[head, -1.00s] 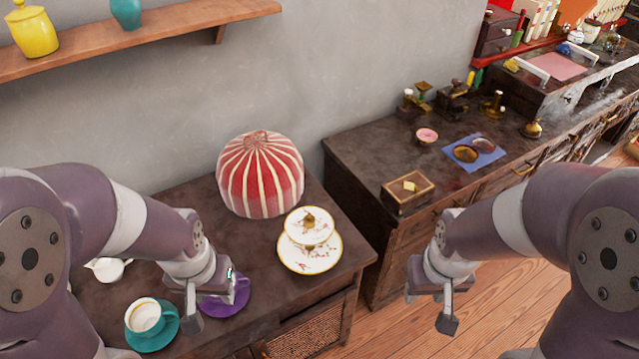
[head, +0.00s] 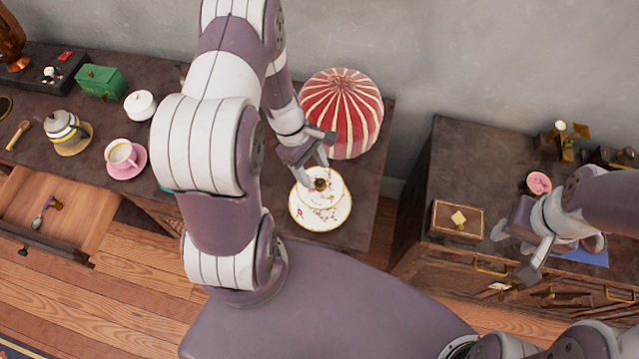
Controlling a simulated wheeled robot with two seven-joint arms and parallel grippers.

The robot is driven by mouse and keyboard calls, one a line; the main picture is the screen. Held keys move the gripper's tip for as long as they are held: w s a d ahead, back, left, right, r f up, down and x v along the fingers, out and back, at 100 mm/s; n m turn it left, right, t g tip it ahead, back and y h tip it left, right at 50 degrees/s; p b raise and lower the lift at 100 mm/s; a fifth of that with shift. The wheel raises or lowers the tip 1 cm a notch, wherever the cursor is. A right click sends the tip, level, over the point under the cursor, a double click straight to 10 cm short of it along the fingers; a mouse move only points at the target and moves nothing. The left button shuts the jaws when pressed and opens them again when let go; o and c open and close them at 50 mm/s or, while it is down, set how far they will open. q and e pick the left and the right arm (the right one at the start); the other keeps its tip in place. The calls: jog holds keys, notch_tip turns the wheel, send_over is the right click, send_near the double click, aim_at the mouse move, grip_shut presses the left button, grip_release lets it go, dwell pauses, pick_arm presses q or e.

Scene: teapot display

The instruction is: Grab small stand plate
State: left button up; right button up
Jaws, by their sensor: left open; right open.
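The white stand plate (head: 322,215) has two tiers with a gold rim, floral marks and a small gold knob on top. It stands near the right front corner of the dark cabinet top, in front of the red-and-white striped dome (head: 341,112). My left gripper (head: 314,164) is open, pointing down at the back edge of the small upper plate, close to the knob. I cannot tell whether it touches. My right gripper (head: 516,250) is open and empty over the front of the right cabinet, away from the stand.
A pink cup (head: 121,155), a teapot (head: 62,127), a white sugar bowl (head: 140,105) and a green box (head: 101,83) stand left on the cabinet. A drawer (head: 50,215) is open. A wooden box (head: 458,220) is on the right cabinet. A gap separates the cabinets.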

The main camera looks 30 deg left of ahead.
aim_at(319, 180)
pick_arm(q)
jog(key=x, duration=0.4)
jog(key=shift+w+d, duration=0.1)
jog(key=shift+d, duration=0.1)
jog(key=shift+a, duration=0.15)
jog(key=c, duration=0.8)
jog(key=shift+r, duration=0.1)
grip_shut()
jog(key=shift+r, duration=0.1)
